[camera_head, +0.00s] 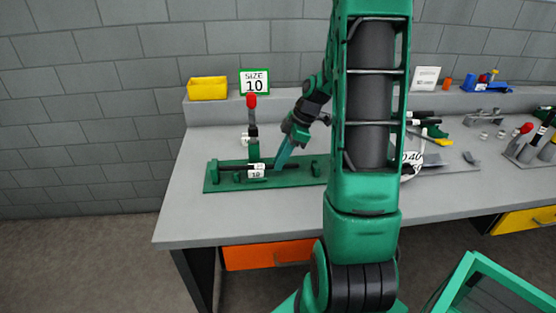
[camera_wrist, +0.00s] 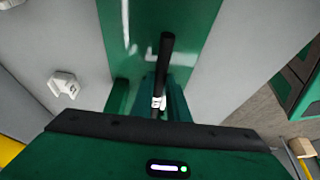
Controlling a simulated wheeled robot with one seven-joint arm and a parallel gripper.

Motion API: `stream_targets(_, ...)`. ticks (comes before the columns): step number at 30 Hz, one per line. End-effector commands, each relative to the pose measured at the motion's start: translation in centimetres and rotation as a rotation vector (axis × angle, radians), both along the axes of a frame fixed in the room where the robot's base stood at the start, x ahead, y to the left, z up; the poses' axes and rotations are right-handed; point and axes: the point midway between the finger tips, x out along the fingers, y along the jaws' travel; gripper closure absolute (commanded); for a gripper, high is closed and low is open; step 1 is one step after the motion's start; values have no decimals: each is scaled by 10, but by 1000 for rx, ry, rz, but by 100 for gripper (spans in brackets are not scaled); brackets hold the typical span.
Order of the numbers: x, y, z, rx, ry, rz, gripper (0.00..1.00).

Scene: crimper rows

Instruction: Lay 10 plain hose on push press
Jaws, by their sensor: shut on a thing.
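The push press stands on a long green baseplate (camera_head: 217,184) at the left of the bench in the head view, with an upright red-knobbed lever (camera_head: 252,101) and a white "10" label low on its front. My gripper (camera_head: 279,163) is low over the right part of the baseplate. In the wrist view its fingers (camera_wrist: 162,102) are shut on a black hose (camera_wrist: 166,52) with a white marking near the fingers. The hose lies over the green plate; whether it touches its supports is unclear.
A yellow bin (camera_head: 208,88) stands on the back ledge. Other tools and small parts lie to the right, partly behind my arm. A small white part (camera_wrist: 63,83) lies beside the plate. The bench's front left is clear.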

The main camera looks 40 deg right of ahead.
Motion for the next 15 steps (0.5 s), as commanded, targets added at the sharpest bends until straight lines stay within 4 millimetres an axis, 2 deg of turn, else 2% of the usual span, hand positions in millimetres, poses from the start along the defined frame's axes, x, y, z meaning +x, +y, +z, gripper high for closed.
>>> stream_targets(3,-2,1,-2,2,7,-1,100)
stream_targets(4,-2,1,-3,2,7,-1,79)
stream_targets(6,-2,1,-2,3,6,-1,64)
stream_targets(15,-1,0,-1,1,4,-2,64)
